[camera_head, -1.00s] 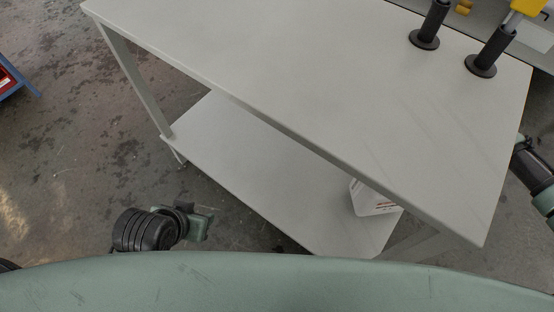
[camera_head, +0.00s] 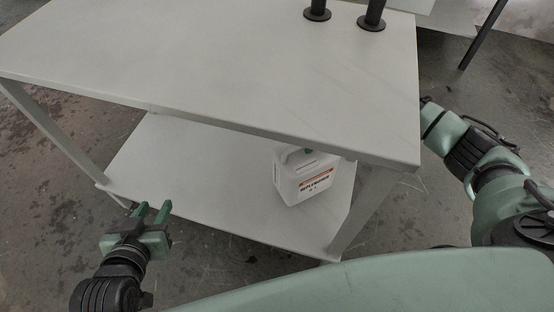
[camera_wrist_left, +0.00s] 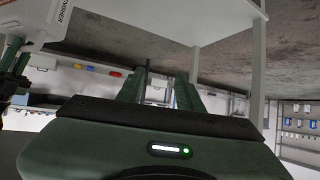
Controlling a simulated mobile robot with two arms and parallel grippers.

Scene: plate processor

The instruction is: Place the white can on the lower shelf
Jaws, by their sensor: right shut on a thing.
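The white can (camera_head: 303,178), a jug with an orange band and black print, is upright at the lower shelf (camera_head: 205,165), under the table top near its right end. I cannot tell whether its base touches the shelf. In the left wrist view the can (camera_wrist_left: 38,18) is at the top left, upside down in the picture. The green fingers of my right gripper (camera_wrist_left: 12,47) are shut on its handle end; in the head view the table top mostly hides that gripper. My left gripper (camera_head: 152,208) is open and empty, in front of the shelf's left part.
The table top (camera_head: 230,60) overhangs the lower shelf and carries two black cylindrical stands (camera_head: 371,16). A table leg (camera_head: 362,212) stands right of the can, between it and my right arm. The shelf left of the can is clear.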

